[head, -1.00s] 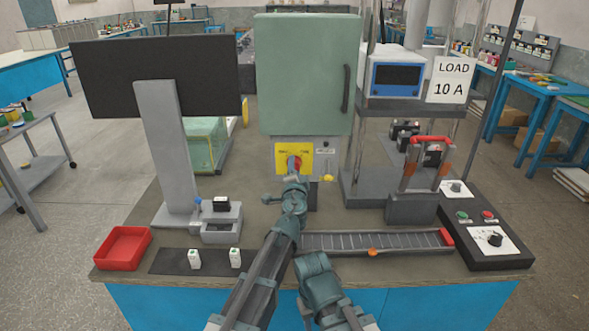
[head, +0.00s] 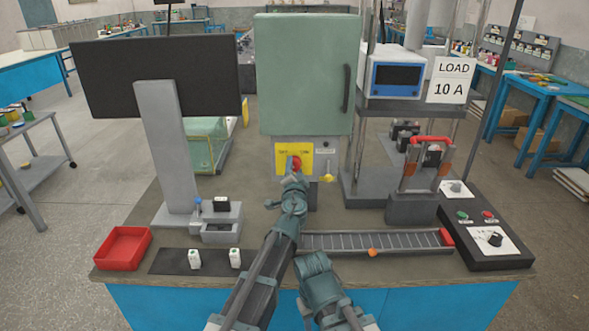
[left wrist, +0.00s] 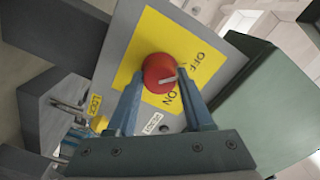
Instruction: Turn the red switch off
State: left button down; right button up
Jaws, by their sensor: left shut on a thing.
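The red switch (head: 296,163) is a round red knob on a yellow plate (head: 281,158) on the grey box below the green cabinet. In the left wrist view the red switch (left wrist: 158,70) has a pale pointer mark toward the right, near the OFF and ON lettering on the yellow plate (left wrist: 150,35). My left gripper (left wrist: 160,85) is shut on the knob, a blue-grey finger on either side of it. In the head view my left gripper (head: 295,173) is in front of the plate and partly covers it. The fingers of my right gripper do not show.
A small yellow lever (head: 327,178) sits right of the switch. The green cabinet (head: 305,75) stands above. A roller track (head: 400,241), a red tray (head: 122,249) and a black control box (head: 487,258) lie on the table.

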pick_arm(q)
jog(key=shift+s, duration=0.1)
jog(key=shift+c, duration=1.4)
grip_release()
